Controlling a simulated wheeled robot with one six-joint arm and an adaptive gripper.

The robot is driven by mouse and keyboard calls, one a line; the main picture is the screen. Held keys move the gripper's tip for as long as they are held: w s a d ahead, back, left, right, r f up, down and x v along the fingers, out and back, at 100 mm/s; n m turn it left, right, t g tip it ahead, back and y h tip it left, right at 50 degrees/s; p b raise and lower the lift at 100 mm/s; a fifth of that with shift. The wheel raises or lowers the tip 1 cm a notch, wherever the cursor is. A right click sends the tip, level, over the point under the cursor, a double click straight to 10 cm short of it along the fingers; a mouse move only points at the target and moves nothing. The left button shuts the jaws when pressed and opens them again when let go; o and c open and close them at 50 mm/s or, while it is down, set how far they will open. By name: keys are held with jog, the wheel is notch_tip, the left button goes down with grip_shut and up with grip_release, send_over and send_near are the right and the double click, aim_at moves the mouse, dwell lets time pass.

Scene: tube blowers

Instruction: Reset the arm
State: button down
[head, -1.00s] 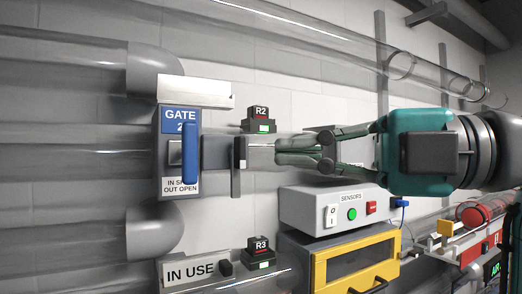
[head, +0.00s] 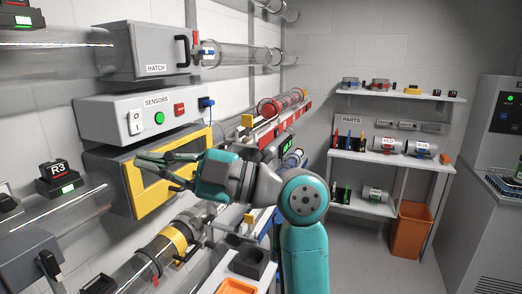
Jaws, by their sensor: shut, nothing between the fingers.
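My gripper (head: 148,161) is at the centre left of the head view, at the end of my teal and grey arm. Its fingers point left, are shut and hold nothing. They show in front of the yellow-framed window box (head: 137,190) and cover part of its frame and window. I cannot tell the gap between the fingers and the box.
A sensors box (head: 150,112) with a switch and buttons sits above the yellow frame, below a hatch box (head: 150,50). Clear tubes run along the left wall. Parts shelves (head: 385,158), an orange bin (head: 411,230) and a grey cabinet (head: 485,200) stand right. Floor between is clear.

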jog(key=w+d+f+m+t+h, duration=0.15)
jog(key=d+f+m+t, duration=0.35)
jog(key=f, duration=0.5)
jog(key=w+d+f+m+t+h, duration=0.1)
jog(key=d+f+m+t+h, duration=0.2)
jog(key=f+m, duration=0.55)
jog(key=w+d+f+m+t+h, duration=0.2)
jog(key=d+f+m+t, duration=0.15)
jog(key=f, duration=0.85)
jog(key=s+d+f+m+t+h, duration=0.3)
jog(key=s+d+f+m+h, duration=0.25)
jog(key=d+f, duration=0.4)
jog(key=s+d+f+m+h, duration=0.2)
jog(key=s+d+f+h, duration=0.15)
jog(key=s+f, duration=0.35)
jog(key=s+d+f+m+h, duration=0.2)
jog(key=s+d+f, duration=0.25)
jog(key=s, duration=0.45)
jog(key=s+d+r+m+h, duration=0.1)
jog(key=s+d+r, duration=0.1)
jog(key=s, duration=0.8)
jog(key=s+d+r+m+h, duration=0.1)
jog(key=s+d+r+h, duration=0.1)
jog(key=s, duration=0.8)
jog(key=shift+s+d+g, duration=0.3)
jog(key=shift+d+g, duration=0.05)
jog(key=shift+d, duration=0.4)
